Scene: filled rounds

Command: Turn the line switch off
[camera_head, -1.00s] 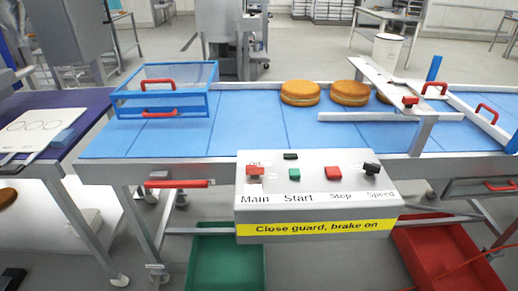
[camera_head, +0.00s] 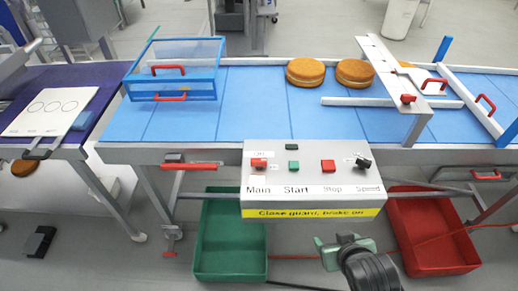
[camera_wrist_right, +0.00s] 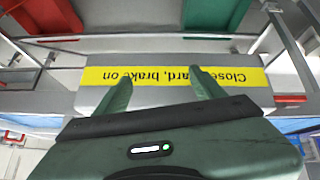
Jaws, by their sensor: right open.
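The control box (camera_head: 230,200) is fixed to the front of the blue conveyor (camera_head: 240,120). Its top carries the red main switch (camera_head: 259,164), a green start button (camera_head: 293,166), a red stop button (camera_head: 328,166) and a black speed knob (camera_head: 364,163). My right gripper (camera_head: 342,245) is open and empty, below and in front of the box. In the right wrist view its two fingers (camera_wrist_right: 160,90) point toward the box's yellow label (camera_wrist_right: 165,76), which appears upside down; the switches are hidden there. My left gripper is not in view.
A green bin (camera_head: 230,262) and a red bin (camera_head: 430,232) stand below the conveyor. Round filled cakes (camera_head: 305,72) sit on the belt beside a grey diverter bar (camera_head: 390,78). A clear blue-framed guard (camera_head: 172,70) stands at left.

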